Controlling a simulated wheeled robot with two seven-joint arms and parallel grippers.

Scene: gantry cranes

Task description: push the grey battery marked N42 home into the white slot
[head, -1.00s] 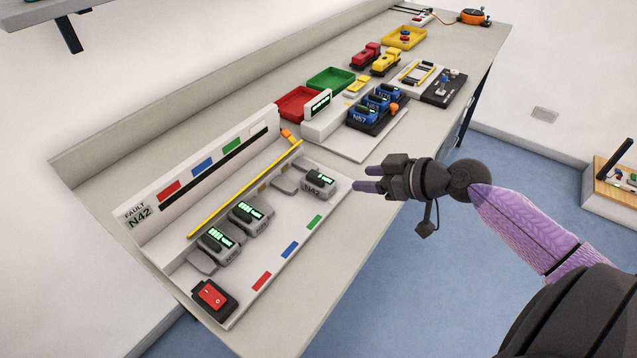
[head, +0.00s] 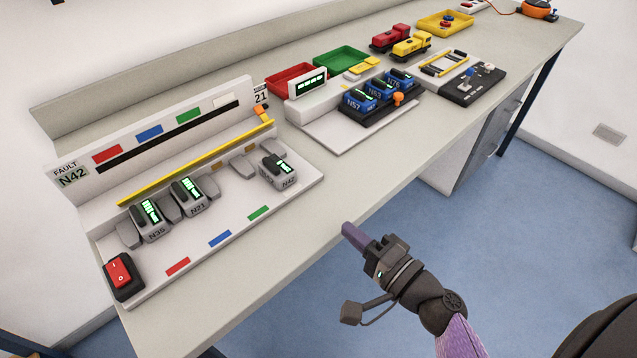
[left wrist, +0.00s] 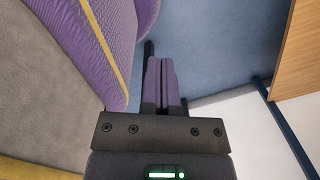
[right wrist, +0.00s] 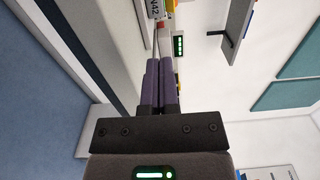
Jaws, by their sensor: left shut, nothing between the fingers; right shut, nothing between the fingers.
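The grey battery marked N42 (head: 280,174), with a green-lit display on top, sits at the right end of the white board (head: 208,262). The slot beneath it is hidden, and I cannot tell how deep the battery sits. My right gripper (head: 350,232) is shut and empty, off the bench's front edge, apart from the battery and to its lower right. Its closed purple fingers show in the right wrist view (right wrist: 160,62), with a partly cut-off 42 label beyond the tips. My left gripper (left wrist: 164,62) is shut and empty, shown only in the left wrist view.
Grey batteries N35 (head: 151,224) and N21 (head: 189,197) stand left on the board, beyond a red switch (head: 120,272). A yellow bar (head: 190,165) runs behind them. Blue batteries (head: 376,94) stand farther right. The bench front strip (head: 300,225) is clear.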

